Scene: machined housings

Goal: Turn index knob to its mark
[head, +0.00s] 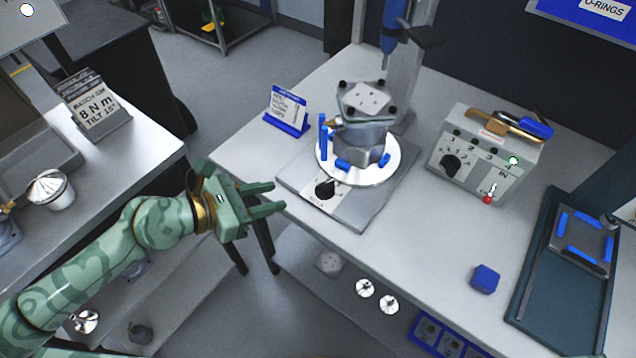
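A black knob (325,188) sits on the front of the grey base plate (345,213) under a round silver turntable (392,165), with a pale marked area around it. The markings are too small to read. A machined housing (368,108) stands on the turntable, with blue clamps around its foot. My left gripper (282,197) is left of the base plate, near the table's front edge. Its two fingers are apart and point toward the knob, with nothing between them. It does not touch the knob. My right gripper is out of view.
A grey control box (480,165) with another black knob and a red-tipped lever stands to the right. A blue-framed card (287,108) stands behind left. A blue block (485,279) and dark tray (560,300) lie at right. The table's front middle is clear.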

